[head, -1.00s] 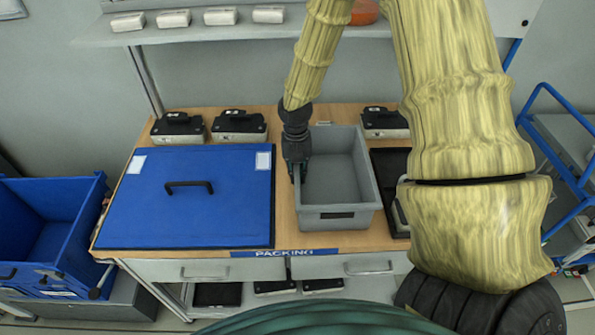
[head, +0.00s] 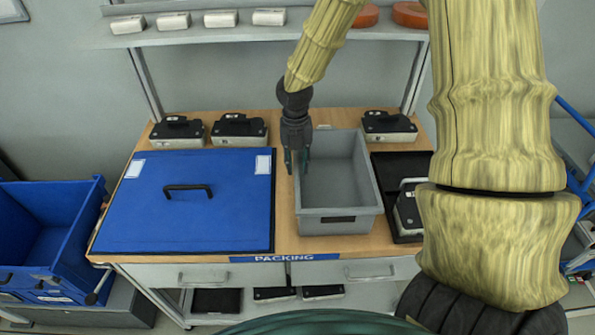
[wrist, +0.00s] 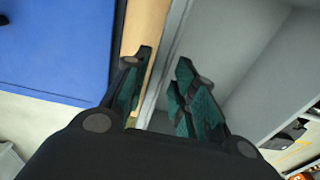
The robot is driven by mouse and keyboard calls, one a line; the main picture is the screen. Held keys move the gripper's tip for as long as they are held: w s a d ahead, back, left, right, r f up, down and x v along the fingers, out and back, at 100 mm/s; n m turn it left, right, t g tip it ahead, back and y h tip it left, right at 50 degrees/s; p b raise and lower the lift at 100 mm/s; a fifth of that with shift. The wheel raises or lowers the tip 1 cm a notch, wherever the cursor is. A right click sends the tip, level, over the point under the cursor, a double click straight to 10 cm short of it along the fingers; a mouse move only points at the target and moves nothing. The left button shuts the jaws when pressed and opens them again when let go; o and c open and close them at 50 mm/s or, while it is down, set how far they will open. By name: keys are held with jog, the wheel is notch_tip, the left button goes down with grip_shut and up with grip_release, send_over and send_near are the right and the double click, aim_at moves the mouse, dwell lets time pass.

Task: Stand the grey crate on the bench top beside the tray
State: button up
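The grey crate (head: 340,212) stands upright and empty on the wooden bench top (head: 285,225). It is just left of the black tray (head: 385,168), which is partly hidden by my arm. My gripper (head: 297,163) is at the crate's left wall, near its rim. In the wrist view, my gripper (wrist: 165,92) has its two fingers apart, with the crate's wall (wrist: 168,60) showing between them and a gap visible. The crate's inside (wrist: 225,50) fills the right of that view.
A blue panel with a black handle (head: 188,190) covers the left of the bench. Black-and-white devices (head: 388,125) stand along the back, and another (head: 408,208) is in the tray. A shelf (head: 215,32) spans above. A blue bin (head: 45,225) is at far left.

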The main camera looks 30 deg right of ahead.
jog(key=shift+w+r+b, duration=0.2)
jog(key=shift+r+b, duration=0.55)
jog(key=shift+r, duration=2.6)
